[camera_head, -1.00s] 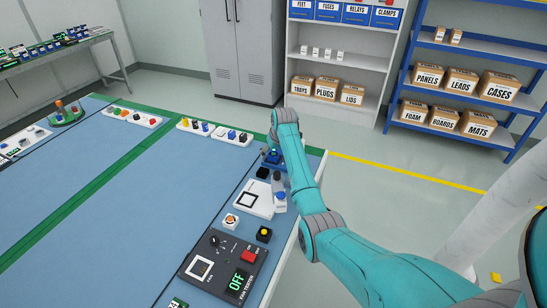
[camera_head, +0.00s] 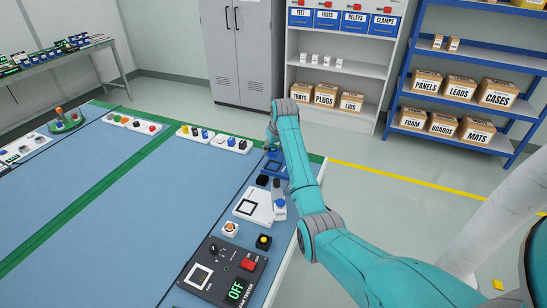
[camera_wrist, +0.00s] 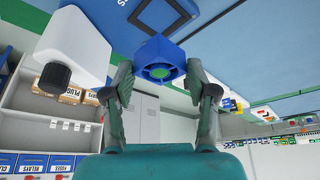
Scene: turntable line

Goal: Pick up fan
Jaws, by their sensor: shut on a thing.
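The fan (camera_wrist: 160,62) is a small blue square block with a round opening and a green hub, in the upper middle of the wrist view. My gripper (camera_wrist: 160,78) is shut on it, one finger at each side. In the head view my arm covers the gripper, and I cannot make out the fan there. A blue tray (camera_head: 276,167) shows beside the arm at the table's far right corner.
Rows of small parts line the far edge. The table's middle is clear. Shelves with labelled boxes (camera_head: 459,87) stand behind.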

